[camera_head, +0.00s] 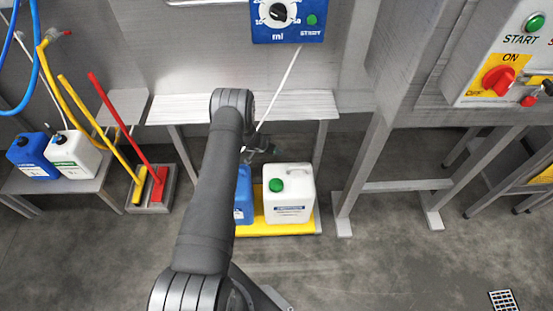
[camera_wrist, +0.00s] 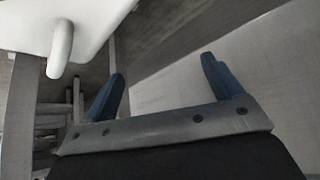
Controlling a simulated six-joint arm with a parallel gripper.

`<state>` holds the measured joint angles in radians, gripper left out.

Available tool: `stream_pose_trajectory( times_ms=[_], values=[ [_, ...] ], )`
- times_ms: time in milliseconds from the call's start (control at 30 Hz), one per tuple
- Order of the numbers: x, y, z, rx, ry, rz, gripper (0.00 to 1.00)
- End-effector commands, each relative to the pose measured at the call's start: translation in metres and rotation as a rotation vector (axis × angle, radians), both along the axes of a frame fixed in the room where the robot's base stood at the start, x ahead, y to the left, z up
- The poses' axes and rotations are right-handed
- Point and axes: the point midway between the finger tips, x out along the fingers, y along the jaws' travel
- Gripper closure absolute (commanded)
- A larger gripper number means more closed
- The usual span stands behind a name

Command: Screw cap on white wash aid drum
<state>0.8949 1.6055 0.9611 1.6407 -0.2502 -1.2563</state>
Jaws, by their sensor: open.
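The white wash aid drum (camera_head: 290,208) stands upright on a yellow tray (camera_head: 250,230) below the bench, with its label facing me. A green cap (camera_head: 276,185) shows at the left of its top; I cannot tell whether it is screwed tight. My gripper (camera_head: 264,150) is behind and left of the drum's top, small and partly hidden by my arm. In the wrist view its two blue fingers (camera_wrist: 163,88) are apart, with nothing between them. A white body with a rounded protruding part (camera_wrist: 61,48), probably the drum and its handle, is at the upper left.
A blue drum (camera_head: 243,196) stands close left of the white drum, mostly hidden by my arm. A metal bench (camera_head: 300,106) is behind. A dosing unit (camera_head: 287,20) hangs above. Another blue drum (camera_head: 32,157) and white drum (camera_head: 74,155) stand at far left. Open floor lies in front.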

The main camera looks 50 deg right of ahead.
Motion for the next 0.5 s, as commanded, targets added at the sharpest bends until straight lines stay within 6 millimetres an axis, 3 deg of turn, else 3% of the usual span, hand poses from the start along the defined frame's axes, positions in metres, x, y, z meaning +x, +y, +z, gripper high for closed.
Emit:
stream_pose_trajectory(
  times_ms=[267, 500],
  values=[
    [0.005, 0.017, 0.029, -0.036, 0.214, 0.733, 0.15],
    [-0.011, 0.046, 0.044, -0.050, 0.388, 1.279, 0.15]
  ],
)
